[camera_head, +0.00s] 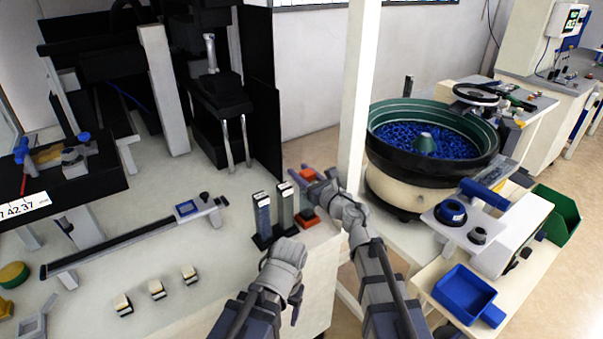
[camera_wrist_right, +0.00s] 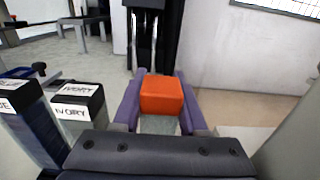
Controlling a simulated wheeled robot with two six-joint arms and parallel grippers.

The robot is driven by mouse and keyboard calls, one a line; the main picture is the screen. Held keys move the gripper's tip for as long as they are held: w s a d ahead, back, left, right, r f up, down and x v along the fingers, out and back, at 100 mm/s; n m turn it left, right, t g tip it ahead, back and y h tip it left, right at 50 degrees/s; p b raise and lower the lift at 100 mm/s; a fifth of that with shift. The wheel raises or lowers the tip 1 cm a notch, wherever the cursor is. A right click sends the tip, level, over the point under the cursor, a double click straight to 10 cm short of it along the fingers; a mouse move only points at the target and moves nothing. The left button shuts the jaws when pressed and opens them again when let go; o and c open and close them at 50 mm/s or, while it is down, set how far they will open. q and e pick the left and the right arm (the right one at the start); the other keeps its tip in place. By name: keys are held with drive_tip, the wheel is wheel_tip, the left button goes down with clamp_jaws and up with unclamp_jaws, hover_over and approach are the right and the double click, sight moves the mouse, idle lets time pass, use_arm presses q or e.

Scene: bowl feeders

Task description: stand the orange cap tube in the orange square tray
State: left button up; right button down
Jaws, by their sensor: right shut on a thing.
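My right gripper (camera_head: 304,177) is shut on the orange cap tube (camera_head: 309,174), over the far right part of the white table. In the right wrist view the bright orange cap (camera_wrist_right: 162,95) sits between the two purple fingers (camera_wrist_right: 160,108); the tube's lower end is hidden. An orange patch (camera_head: 308,213) beside the black holders, nearer than the gripper, looks like the orange square tray; my right wrist is close beside it and most of its shape is unclear. My left gripper (camera_head: 297,303) hangs low in front, by the table edge; its jaw opening is hidden.
A white post (camera_head: 358,100) rises just right of my right gripper. Several small pale-topped blocks (camera_head: 157,290) lie at the front left. A bowl feeder (camera_head: 383,160) stands at right.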

drive_tip(key=shift+f+b, duration=0.55)
drive_tip(key=shift+f, duration=0.05)
idle(1.1)
drive_tip(key=shift+c, duration=1.8)
unclamp_jaws()
drive_tip(key=shift+s, duration=0.1)
drive_tip(key=v, duration=0.7)
drive_tip(key=shift+s+d, duration=0.25)
